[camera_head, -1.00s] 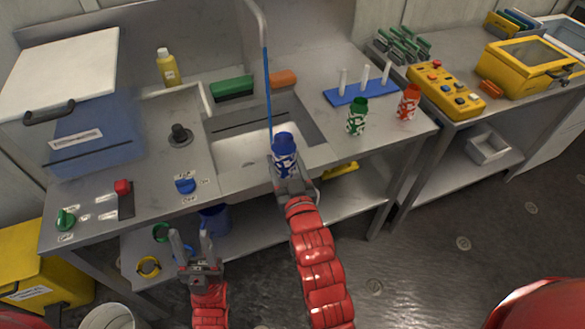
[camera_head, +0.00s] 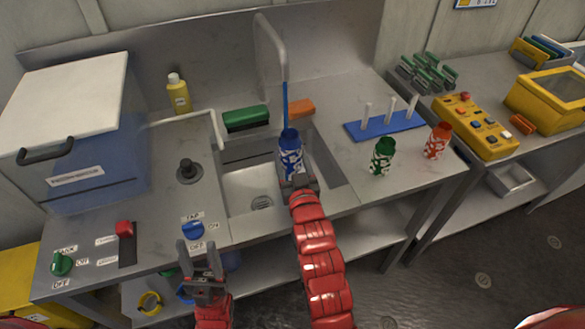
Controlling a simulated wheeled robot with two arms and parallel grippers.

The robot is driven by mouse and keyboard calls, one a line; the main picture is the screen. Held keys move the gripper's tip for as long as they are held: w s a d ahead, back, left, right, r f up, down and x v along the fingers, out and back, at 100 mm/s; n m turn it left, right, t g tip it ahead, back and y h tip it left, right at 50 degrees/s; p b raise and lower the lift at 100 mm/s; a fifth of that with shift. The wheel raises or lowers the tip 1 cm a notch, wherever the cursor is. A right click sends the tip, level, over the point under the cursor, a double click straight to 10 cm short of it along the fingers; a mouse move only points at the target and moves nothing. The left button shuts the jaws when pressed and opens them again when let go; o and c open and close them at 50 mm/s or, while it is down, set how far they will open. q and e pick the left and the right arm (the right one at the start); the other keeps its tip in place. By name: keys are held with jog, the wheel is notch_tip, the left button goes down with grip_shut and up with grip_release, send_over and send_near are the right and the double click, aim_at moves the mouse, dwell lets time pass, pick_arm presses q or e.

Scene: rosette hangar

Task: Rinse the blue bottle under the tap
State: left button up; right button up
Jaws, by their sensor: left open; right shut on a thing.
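The blue bottle (camera_head: 290,160) with a white pattern is upright over the sink (camera_head: 238,190), its mouth facing up. My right gripper (camera_head: 297,183) is shut on its lower part. The curved grey tap (camera_head: 270,42) stands behind, and a thin blue water stream (camera_head: 285,103) comes down from it to the bottle's mouth. I cannot tell whether water enters the bottle.
A green bottle (camera_head: 382,157) and a red bottle (camera_head: 437,141) stand right of the sink, near a blue peg rack (camera_head: 356,130). A green knob (camera_head: 62,264) and a red lever (camera_head: 124,229) are at the left. A yellow bottle (camera_head: 178,94) stands behind.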

jog(key=w+b, duration=0.2)
jog(key=w, duration=0.7)
jog(key=shift+w+a, duration=0.35)
jog(key=shift+a, duration=0.05)
jog(key=shift+w+a, duration=0.1)
jog(key=shift+w, duration=0.6)
jog(key=o, duration=0.7)
jog(key=c, duration=0.8)
jog(key=shift+s, duration=4.5)
